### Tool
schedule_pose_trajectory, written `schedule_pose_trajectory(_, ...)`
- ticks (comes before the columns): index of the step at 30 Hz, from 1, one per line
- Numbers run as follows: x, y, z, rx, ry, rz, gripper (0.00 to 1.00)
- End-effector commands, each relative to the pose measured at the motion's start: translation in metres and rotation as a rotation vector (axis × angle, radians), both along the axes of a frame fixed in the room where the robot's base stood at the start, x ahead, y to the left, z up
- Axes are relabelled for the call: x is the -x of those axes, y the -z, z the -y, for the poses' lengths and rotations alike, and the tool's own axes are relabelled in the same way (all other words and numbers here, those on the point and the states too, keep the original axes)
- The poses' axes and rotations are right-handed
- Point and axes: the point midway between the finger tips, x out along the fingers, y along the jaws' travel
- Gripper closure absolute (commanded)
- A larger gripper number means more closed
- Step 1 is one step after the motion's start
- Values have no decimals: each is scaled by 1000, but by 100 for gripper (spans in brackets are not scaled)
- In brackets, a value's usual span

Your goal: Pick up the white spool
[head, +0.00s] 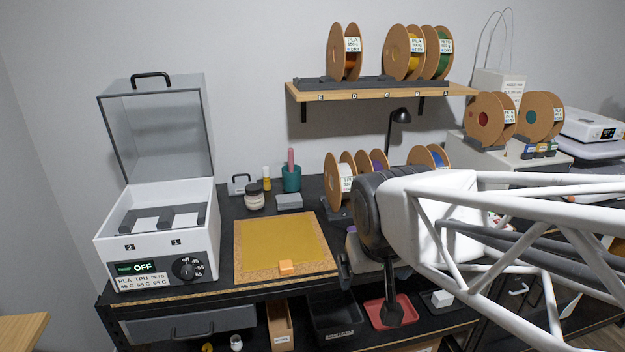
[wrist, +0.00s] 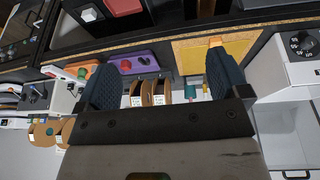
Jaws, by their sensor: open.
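A cardboard-sided spool with a white label (head: 337,177) stands upright at the left end of a row on the back of the bench in the head view; its winding looks pale, so it seems to be the white spool. My gripper (head: 368,290) is open and empty, fingers pointing down, in front of the row near the bench's front edge. My wrist hides part of the row. In the wrist view, my gripper's fingers (wrist: 163,80) are spread apart, and several cardboard spools (wrist: 159,93) show between them, farther off. I cannot tell there which is white.
An open dryer box (head: 155,240) stands at the left, beside a yellow mat (head: 275,240) with an orange block (head: 286,267). A teal cup (head: 291,180) is left of the spools. A shelf (head: 380,92) with more spools overhangs the back. A red tray (head: 380,312) lies below.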

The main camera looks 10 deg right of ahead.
Motion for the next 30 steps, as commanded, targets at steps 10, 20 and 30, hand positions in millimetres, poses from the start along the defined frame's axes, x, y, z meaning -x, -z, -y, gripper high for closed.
schedule_pose_trajectory(10, -120, -20, 33, 67, 49, 216, 6)
schedule_pose_trajectory(20, -232, -32, 62, 92, 50, 427, 6)
schedule_pose_trajectory(30, -340, -32, 88, 71, 8, 630, 6)
